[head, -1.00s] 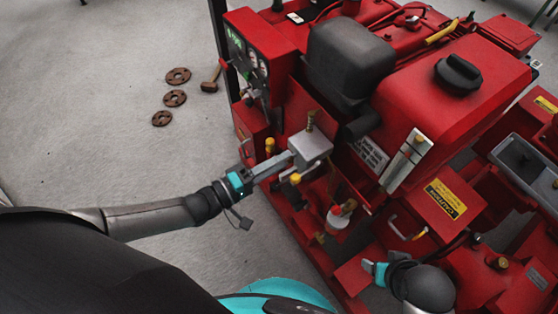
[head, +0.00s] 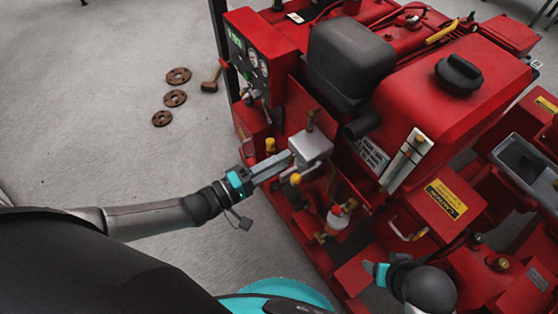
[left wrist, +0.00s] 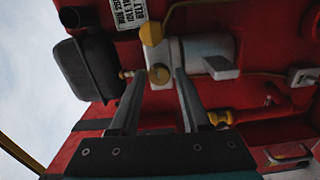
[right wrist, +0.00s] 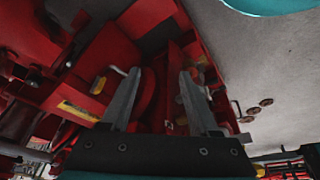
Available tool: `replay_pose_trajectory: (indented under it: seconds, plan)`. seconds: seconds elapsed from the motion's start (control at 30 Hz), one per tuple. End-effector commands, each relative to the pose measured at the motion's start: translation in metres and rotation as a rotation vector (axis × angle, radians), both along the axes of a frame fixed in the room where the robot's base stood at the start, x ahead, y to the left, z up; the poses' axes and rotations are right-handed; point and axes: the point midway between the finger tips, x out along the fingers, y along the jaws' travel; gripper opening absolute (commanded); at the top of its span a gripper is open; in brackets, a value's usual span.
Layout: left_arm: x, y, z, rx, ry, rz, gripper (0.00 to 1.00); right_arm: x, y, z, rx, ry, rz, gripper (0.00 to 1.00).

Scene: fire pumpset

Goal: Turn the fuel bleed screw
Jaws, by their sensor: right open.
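The fuel bleed screw looks to be the small brass round head (left wrist: 159,75) on a grey metal housing (left wrist: 205,46) in the left wrist view. The same grey housing (head: 311,147) shows in the head view, where the screw cannot be made out. My left gripper (head: 288,158) is close to the housing's near side. In the left wrist view its fingers (left wrist: 158,80) are apart, with the brass head between their tips; contact cannot be told. My right gripper (head: 375,270) is low by the red frame. The right wrist view shows its fingers (right wrist: 160,75) open and empty.
A yellow knob (head: 295,178) sits just below the housing, and a clear bowl (head: 337,219) hangs lower. The red tank (head: 450,85) and black air cleaner (head: 350,60) stand behind.

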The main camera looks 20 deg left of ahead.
Motion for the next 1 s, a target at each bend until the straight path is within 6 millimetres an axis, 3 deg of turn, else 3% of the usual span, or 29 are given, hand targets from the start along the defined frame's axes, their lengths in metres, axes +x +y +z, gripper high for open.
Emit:
replay_pose_trajectory:
  seconds: [0.37, 0.7, 1.0]
  plan:
    - [-0.006, 0.006, 0.001, 0.001, -0.001, 0.001, 0.47, -0.001, 0.0, 0.0, 0.0, 0.001, 0.002, 0.62]
    - [-0.064, 0.05, 0.001, 0.003, 0.005, 0.0, 0.47, -0.011, -0.002, -0.033, -0.01, 0.053, 0.006, 0.62]
    - [-0.109, 0.085, 0.0, 0.002, 0.002, 0.0, 0.47, -0.018, -0.003, -0.049, -0.012, 0.075, 0.006, 0.62]
